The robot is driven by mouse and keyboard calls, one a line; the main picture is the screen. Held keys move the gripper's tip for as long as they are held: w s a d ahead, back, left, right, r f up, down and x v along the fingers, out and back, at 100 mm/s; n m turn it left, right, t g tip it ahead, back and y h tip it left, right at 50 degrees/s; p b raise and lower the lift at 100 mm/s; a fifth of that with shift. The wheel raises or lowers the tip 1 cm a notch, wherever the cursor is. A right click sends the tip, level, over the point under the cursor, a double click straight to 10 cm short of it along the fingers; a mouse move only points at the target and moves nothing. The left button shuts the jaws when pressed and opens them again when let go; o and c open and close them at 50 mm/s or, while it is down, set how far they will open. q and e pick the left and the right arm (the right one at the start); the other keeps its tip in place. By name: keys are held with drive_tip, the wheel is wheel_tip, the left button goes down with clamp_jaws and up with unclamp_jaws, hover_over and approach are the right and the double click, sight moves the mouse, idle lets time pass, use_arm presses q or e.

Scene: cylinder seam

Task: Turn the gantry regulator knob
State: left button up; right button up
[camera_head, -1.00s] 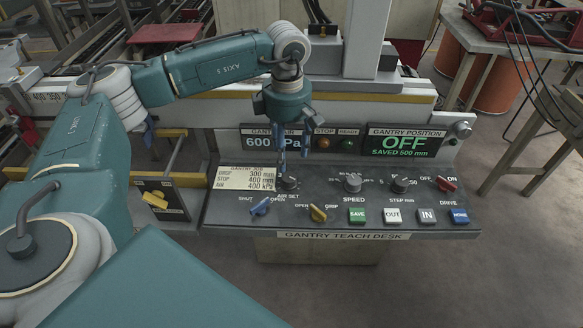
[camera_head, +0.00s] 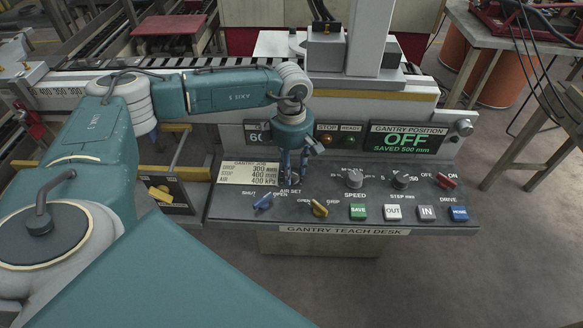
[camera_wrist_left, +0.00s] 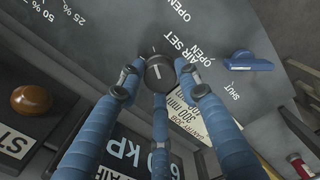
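The regulator knob (camera_wrist_left: 158,73), dark and round with a light pointer line, sits by the AIR SET label on the desk. In the head view my gripper hides it. My left gripper (camera_head: 293,180) points down over it at the desk's left part. In the wrist view its three blue fingers (camera_wrist_left: 158,78) stand spread around the knob, with small gaps showing; I see no clear contact. The air display (camera_head: 258,133) is mostly covered by my gripper in the head view. The job card (camera_head: 248,173) reads drop 300 mm, stop 400 mm, air 400 kPa. My right gripper is out of view.
A blue lever (camera_head: 263,202) and a yellow lever (camera_head: 319,208) stand in front of the knob. The speed knob (camera_head: 354,178) and step knob (camera_head: 400,181) are to the right. A red switch (camera_head: 446,181) and several push buttons lie farther right. The gantry position display (camera_head: 407,139) reads OFF.

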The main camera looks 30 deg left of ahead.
use_arm(q)
drive_tip(key=c, duration=0.3)
drive_tip(key=shift+c, duration=0.2)
drive_tip(key=shift+n, duration=0.4)
drive_tip(key=n+b, duration=0.2)
drive_tip(key=n, duration=0.2)
drive_tip(key=shift+n+b, duration=0.35)
drive_tip(key=shift+n, duration=0.05)
drive_tip(key=n+b, duration=0.1)
drive_tip(key=n, duration=0.3)
drive_tip(key=n+b, duration=0.1)
drive_tip(key=n, duration=0.5)
drive_tip(key=shift+b, duration=0.4)
drive_tip(key=n, duration=0.3)
drive_tip(key=shift+r+n, duration=0.1)
drive_tip(key=shift+n, duration=0.2)
drive_tip(key=n, duration=0.4)
drive_tip(key=shift+w+n+b, duration=0.1)
drive_tip(key=shift+n+b, duration=0.2)
drive_tip(key=shift+b, duration=0.05)
drive_tip(key=n, duration=0.3)
drive_tip(key=shift+n, duration=2.4)
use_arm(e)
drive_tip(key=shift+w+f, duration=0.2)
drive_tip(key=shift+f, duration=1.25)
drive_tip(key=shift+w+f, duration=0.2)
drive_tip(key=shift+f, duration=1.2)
use_arm(q)
drive_tip(key=shift+r, duration=0.1)
